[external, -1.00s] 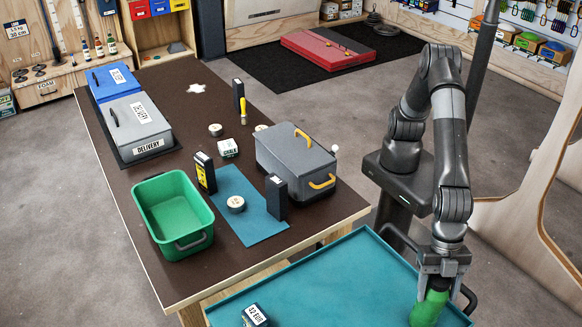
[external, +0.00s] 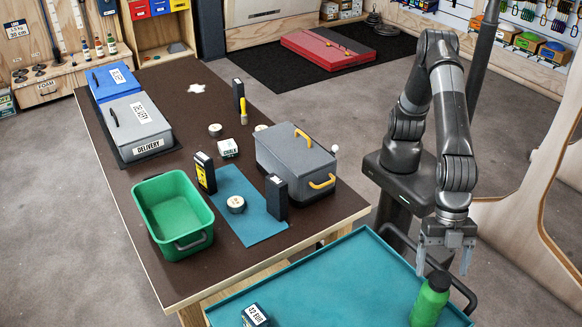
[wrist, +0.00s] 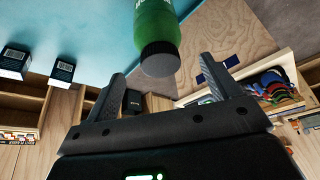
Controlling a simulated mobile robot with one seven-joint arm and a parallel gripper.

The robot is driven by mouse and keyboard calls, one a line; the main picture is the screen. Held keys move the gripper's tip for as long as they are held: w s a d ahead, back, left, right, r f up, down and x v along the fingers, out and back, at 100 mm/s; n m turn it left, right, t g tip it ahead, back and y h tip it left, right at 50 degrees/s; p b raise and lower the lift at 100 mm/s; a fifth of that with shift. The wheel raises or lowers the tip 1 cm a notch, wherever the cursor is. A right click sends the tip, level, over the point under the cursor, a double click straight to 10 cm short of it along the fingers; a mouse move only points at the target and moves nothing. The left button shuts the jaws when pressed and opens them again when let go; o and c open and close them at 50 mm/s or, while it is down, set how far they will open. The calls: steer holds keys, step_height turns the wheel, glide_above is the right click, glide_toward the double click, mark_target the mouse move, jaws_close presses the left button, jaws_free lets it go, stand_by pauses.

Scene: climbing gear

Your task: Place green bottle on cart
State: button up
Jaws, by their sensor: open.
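The green bottle (external: 430,299) with a dark cap stands upright on the teal top of the cart (external: 335,282), near its right end. It also shows in the wrist view (wrist: 158,35), with its dark cap toward my gripper. My gripper (external: 444,272) is open and empty. It is above and slightly behind the bottle, with its fingers apart and clear of the bottle body. In the wrist view the two fingers (wrist: 160,80) spread on either side below the cap.
A small dark box with a white label (external: 255,316) sits on the cart's left part. The cart's middle is clear. A brown table (external: 190,282) beside it holds a green bin (external: 172,212), a grey lidded box (external: 296,165) and several small items.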

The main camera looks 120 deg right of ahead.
steer(key=v, duration=0.5)
steer(key=shift+s+r, duration=0.1)
steer(key=shift+r, duration=0.1)
steer(key=shift+d, duration=0.15)
steer(key=s+d+r+m+t+h, duration=0.1)
steer(key=d+r+m, duration=0.15)
steer(key=d, duration=1.15)
steer(key=d+r+m+t, duration=0.15)
steer(key=d+r, duration=0.25)
steer(key=d, duration=1)
steer(key=s+d+f+m+h, duration=0.1)
steer(key=s+d+f+m, duration=0.2)
steer(key=s+d, duration=0.6)
steer(key=s+d+f+m+h, duration=0.1)
steer(key=s+d+f+m, duration=0.1)
steer(key=s+d, duration=0.6)
steer(key=d+m, duration=0.1)
steer(key=d, duration=0.3)
steer(key=shift+s+d+f+m+h, duration=0.2)
steer(key=shift+s+f+m+h, duration=0.1)
steer(key=shift+s+f+m, duration=0.1)
steer(key=shift+r+t, duration=0.1)
steer(key=shift+t, duration=0.15)
